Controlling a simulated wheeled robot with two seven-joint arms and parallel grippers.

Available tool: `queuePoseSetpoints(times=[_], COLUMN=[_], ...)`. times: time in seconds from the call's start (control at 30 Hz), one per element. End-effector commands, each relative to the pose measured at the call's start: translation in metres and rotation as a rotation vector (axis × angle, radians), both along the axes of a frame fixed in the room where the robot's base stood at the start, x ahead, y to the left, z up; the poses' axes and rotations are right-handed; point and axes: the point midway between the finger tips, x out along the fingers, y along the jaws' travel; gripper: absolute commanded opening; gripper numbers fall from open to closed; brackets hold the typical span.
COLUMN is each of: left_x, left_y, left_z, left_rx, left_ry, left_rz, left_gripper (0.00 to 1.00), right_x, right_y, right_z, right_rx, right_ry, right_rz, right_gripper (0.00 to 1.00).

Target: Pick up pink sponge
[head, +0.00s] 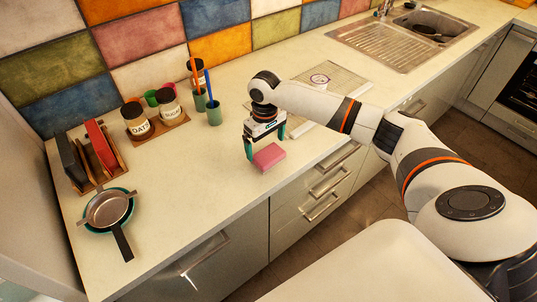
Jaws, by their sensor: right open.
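The pink sponge (268,156) lies flat on the pale countertop, near its front edge, in the middle of the head view. My right gripper (265,147) comes down over the sponge with its fingers pointing at the counter. Its teal fingers are spread, one to the left of the sponge's far side and one to the right. Whether the fingers touch the sponge is not clear. My left gripper does not show.
Cups with utensils (214,113) and labelled jars (168,105) stand behind to the left. Pans (107,209) and a rack (98,158) are at far left. A sink (400,45) is at back right. The counter left of the sponge is clear.

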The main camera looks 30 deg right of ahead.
Motion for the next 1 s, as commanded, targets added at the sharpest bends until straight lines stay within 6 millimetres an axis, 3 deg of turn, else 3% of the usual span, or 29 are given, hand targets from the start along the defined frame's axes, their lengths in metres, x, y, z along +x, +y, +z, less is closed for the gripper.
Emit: queuePoseSetpoints(times=[0.03, 0.2, 0.47, 0.7, 1.0], left_x=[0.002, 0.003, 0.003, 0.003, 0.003], left_y=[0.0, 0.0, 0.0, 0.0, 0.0], left_z=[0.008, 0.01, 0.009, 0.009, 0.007], left_rx=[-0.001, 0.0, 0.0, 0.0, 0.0], left_ry=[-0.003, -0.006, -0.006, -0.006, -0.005], left_rz=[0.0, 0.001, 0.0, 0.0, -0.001], left_gripper=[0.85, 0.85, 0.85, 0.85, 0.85], right_x=[-0.001, -0.001, 0.0, 0.0, 0.001], right_y=[0.0, 0.0, 0.0, 0.0, 0.0], right_z=[-0.005, -0.026, -0.029, -0.029, -0.022], right_rx=[-0.001, 0.0, 0.0, 0.0, 0.0], right_ry=[0.004, 0.002, -0.001, -0.001, -0.003], right_rz=[-0.001, 0.0, 0.001, 0.001, 0.001], right_gripper=[1.0, 1.0, 1.0, 0.64, 0.64])
